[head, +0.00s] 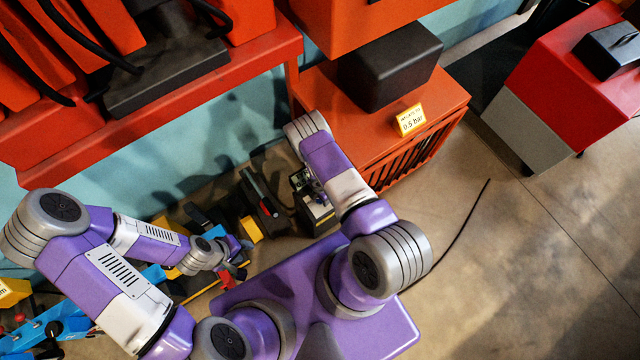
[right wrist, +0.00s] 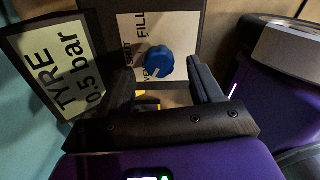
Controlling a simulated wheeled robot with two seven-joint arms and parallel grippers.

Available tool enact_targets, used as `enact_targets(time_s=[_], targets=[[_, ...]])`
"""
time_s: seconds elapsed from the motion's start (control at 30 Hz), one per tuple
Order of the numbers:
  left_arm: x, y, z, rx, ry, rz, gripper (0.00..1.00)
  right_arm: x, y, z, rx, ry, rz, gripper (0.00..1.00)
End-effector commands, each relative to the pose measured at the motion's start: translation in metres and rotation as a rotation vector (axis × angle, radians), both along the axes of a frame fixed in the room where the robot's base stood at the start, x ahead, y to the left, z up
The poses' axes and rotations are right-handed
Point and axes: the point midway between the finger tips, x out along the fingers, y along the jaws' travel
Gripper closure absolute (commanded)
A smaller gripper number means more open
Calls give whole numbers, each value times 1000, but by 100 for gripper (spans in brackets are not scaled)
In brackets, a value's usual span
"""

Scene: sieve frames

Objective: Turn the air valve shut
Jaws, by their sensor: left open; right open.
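The air valve's blue knob (right wrist: 160,62) sits on a pale plate lettered SHUT and FILL in the right wrist view. My right gripper (right wrist: 164,85) is open, with one dark finger on each side of the knob in that picture. I cannot tell whether either finger touches it. I cannot tell which mark the knob points at. In the head view the knob does not show clearly, and my right arm covers much of that spot. My left gripper (head: 242,258) is open and small in the head view, low over the clutter at the left, well apart from the knob.
A sign (right wrist: 62,62) reading TYRE 0.5 bar stands left of the plate. A yellow 0.5 bar tag (head: 410,120) is on the orange cabinet (head: 440,105). A dark box with yellow parts (head: 316,212) stands under my right arm. The floor at the right is mostly clear.

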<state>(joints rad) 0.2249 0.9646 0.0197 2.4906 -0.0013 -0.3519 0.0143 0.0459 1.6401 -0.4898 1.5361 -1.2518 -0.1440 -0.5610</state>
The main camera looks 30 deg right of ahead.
Motion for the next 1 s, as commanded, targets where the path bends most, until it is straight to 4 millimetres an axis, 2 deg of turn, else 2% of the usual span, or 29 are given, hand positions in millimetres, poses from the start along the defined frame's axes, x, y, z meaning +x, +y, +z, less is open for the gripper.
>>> enact_targets(time_s=[0.03,0.13,0.47,0.57,0.83,1.0], targets=[[0,0,-6,0,0,0,57,0,0,-9,1,0,0,35],[0,0,-10,0,0,0,57,0,1,-17,2,-1,-1,35],[0,0,-10,0,0,0,57,0,1,-20,2,-1,-3,35],[0,0,-10,0,0,0,57,0,1,-20,2,-1,-3,47],[0,0,-10,0,0,0,57,0,1,-20,2,-1,-3,89],[0,0,-10,0,0,0,57,0,1,-20,2,-1,-10,91]])
